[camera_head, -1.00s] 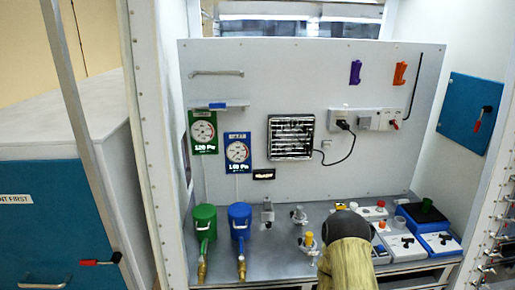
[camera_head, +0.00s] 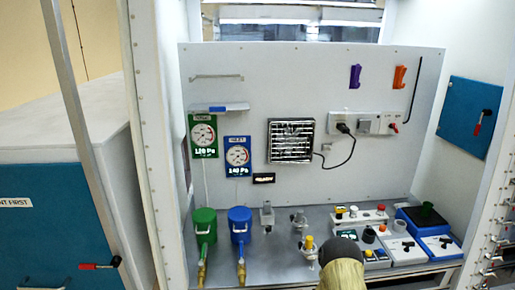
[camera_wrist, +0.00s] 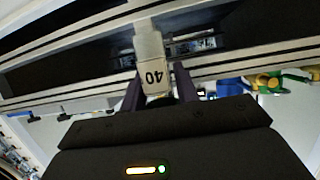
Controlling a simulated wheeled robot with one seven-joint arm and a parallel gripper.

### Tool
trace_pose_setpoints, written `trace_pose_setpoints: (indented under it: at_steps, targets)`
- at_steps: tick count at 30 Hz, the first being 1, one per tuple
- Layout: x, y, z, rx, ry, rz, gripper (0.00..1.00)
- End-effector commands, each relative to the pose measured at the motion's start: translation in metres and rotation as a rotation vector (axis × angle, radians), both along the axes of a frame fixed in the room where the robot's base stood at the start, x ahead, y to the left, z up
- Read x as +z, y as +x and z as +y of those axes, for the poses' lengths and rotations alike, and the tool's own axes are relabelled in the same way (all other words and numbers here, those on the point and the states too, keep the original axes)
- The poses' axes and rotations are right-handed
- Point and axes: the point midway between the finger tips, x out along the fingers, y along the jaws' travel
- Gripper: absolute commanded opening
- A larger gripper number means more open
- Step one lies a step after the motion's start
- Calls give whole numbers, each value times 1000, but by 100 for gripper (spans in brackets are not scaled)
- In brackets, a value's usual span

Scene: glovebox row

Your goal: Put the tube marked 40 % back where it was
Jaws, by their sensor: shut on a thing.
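The tube marked 40 (camera_wrist: 151,62) is pale, with a black 40 on its label, which reads upside down in the wrist view. My gripper (camera_wrist: 160,86) is shut on it, with a dark finger on each side of the label. The tube's far end points away from the gripper, toward the top of the picture. In the head view the gripper and the tube are not visible; only part of my arm shows at the bottom. A white strip with several small coloured-topped items (camera_head: 360,215) stands on the worktop there; I cannot tell whether it holds tubes.
A green canister (camera_head: 204,224) and a blue canister (camera_head: 240,223) stand left on the grey worktop. A yellow-topped fitting (camera_head: 309,245) stands close to my arm. White-topped boxes (camera_head: 403,250) and a blue box (camera_head: 425,218) crowd the right. The worktop between canisters and fittings is partly clear.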

Motion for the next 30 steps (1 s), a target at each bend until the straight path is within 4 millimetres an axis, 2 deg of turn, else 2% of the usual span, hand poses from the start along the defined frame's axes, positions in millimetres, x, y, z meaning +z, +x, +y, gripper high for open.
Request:
trace_pose_setpoints:
  at_steps: [14,17,24,30]
  targets:
    - [-2,0,0,0,0,0,5]
    - [-12,-3,0,0,1,3,5]
    - [-52,-14,0,-1,0,2,5]
    - [-58,-15,0,0,0,0,5]
